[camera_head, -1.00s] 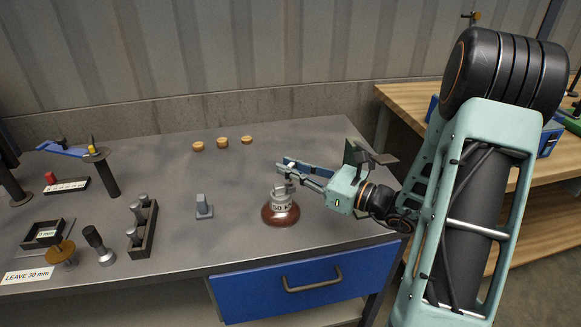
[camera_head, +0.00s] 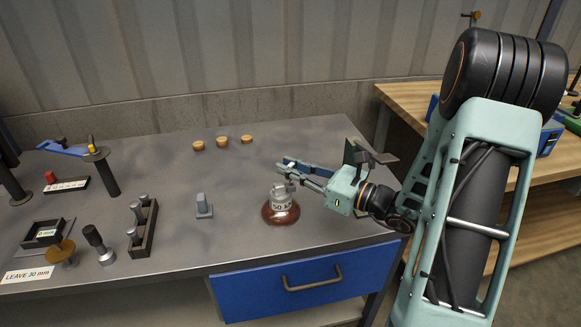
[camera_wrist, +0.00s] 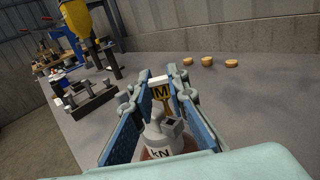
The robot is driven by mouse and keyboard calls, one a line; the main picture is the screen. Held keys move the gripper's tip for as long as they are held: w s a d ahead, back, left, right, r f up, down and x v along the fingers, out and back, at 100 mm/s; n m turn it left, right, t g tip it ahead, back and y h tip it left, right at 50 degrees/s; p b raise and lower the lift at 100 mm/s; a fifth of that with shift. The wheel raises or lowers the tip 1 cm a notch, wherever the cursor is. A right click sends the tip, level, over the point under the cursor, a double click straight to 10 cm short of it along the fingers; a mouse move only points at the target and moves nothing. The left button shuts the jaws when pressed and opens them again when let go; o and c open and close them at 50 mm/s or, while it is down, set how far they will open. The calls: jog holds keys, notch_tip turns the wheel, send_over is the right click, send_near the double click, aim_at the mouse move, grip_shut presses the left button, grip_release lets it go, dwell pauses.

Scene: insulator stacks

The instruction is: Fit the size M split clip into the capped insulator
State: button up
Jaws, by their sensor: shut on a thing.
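The capped insulator (camera_head: 281,211) stands upright on the bench, with a reddish-brown glass body and a grey metal cap marked kN. Its cap also shows in the wrist view (camera_wrist: 163,137), low between the fingers. My gripper (camera_head: 284,168) is at the cap's top, coming from the right. In the wrist view its blue-padded fingers are shut on the split clip (camera_wrist: 161,93), a small yellowish piece marked M with a white end. The clip is just beyond the cap in that view. I cannot tell whether it touches or enters the cap.
A small grey stand (camera_head: 203,206) is left of the insulator. Several cork-coloured discs (camera_head: 222,143) lie at the back. A dark rack (camera_head: 144,229) with grey pins, a small tray (camera_head: 47,233) and posts fill the left side. Bare bench lies between.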

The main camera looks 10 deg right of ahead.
jog(key=shift+f+b, duration=0.95)
jog(key=shift+f, duration=0.5)
jog(key=o, duration=0.9)
jog(key=v, duration=1.2)
jog(key=shift+r, duration=0.1)
